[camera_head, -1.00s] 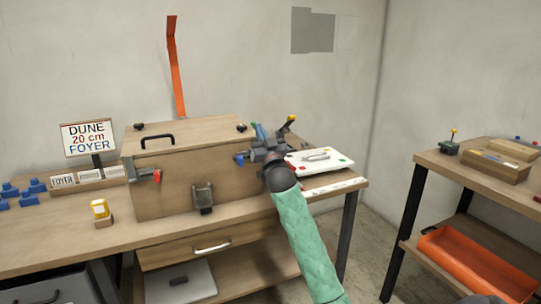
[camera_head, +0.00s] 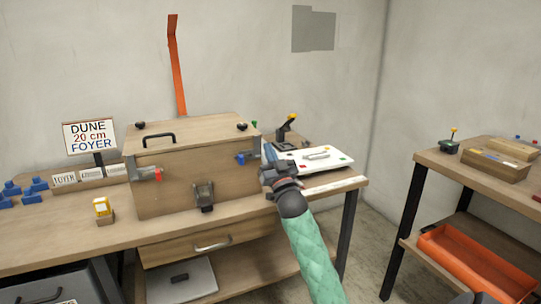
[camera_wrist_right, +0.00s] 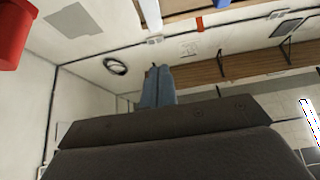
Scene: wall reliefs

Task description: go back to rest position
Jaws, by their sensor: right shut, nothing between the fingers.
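My right gripper (camera_head: 268,158) is in the head view, just right of the wooden box (camera_head: 165,187) and in front of the white board (camera_head: 318,160). Its arm, in a green sleeve, comes up from the bottom. The gripper is shut and empty. In the right wrist view its blue-grey fingers (camera_wrist_right: 158,87) are together and point up. My left gripper is not in view.
The workbench (camera_head: 50,235) carries a sign (camera_head: 90,137), blue pieces (camera_head: 25,189) and a yellow-topped block (camera_head: 103,210). A second table (camera_head: 450,160) stands at right with an orange tray (camera_head: 470,262) on its lower shelf. Floor shows between them.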

